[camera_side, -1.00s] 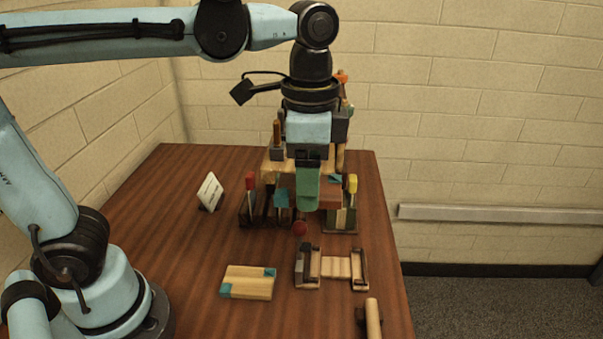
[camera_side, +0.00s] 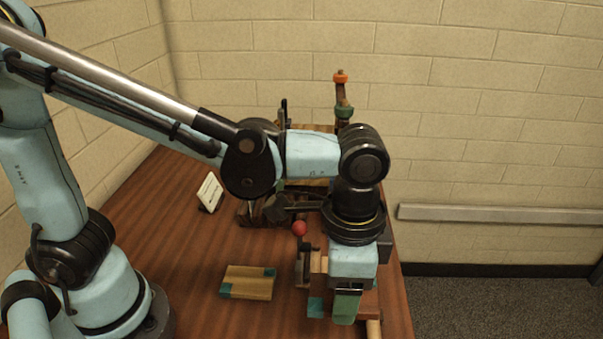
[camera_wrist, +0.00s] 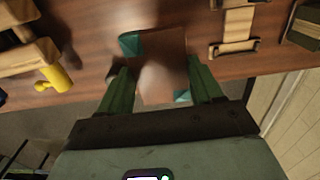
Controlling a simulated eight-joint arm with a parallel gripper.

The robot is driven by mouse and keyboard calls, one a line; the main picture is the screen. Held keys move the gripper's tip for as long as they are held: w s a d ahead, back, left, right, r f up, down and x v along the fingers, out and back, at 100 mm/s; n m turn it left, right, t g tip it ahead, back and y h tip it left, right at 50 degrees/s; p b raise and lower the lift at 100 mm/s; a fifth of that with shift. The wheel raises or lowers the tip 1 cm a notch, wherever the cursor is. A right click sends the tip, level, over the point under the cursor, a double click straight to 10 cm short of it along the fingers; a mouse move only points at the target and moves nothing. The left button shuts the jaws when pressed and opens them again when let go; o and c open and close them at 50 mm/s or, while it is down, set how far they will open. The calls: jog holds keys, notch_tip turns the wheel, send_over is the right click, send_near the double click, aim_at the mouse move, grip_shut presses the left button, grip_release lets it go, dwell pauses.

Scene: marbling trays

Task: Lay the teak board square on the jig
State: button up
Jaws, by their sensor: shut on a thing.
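The teak board (camera_wrist: 162,62) is reddish brown with teal patches at two opposite corners. My gripper (camera_wrist: 158,70) is shut on it, with one green finger on each side. In the side view my gripper (camera_side: 345,310) holds the board (camera_side: 369,303) low at the front right of the table, its teal corner (camera_side: 316,307) showing on the left. A pale wooden frame with end rails (camera_wrist: 236,28) lies apart from the board in the wrist view; in the side view it is mostly hidden behind my gripper. I cannot tell for certain whether this frame is the jig.
A pale board with teal corners (camera_side: 248,283) lies on the table left of my gripper. A red ball (camera_side: 299,228) and a small white card (camera_side: 210,191) are farther back. A yellow-handled tool (camera_wrist: 54,78) shows in the wrist view.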

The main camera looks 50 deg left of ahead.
jog(key=shift+f, duration=0.85)
jog(key=w+a+f, duration=0.4)
jog(key=w+a, duration=0.1)
jog(key=w+a+f, duration=0.1)
jog(key=w+a, duration=0.1)
jog(key=shift+w+a+f, duration=1.3)
jog(key=shift+f, duration=0.05)
jog(key=shift+w+a+f, duration=0.15)
jog(key=shift+f, duration=0.05)
jog(key=shift+c, duration=0.9)
jog(key=shift+f, duration=0.1)
jog(key=o, duration=1.2)
jog(key=shift+o, duration=0.2)
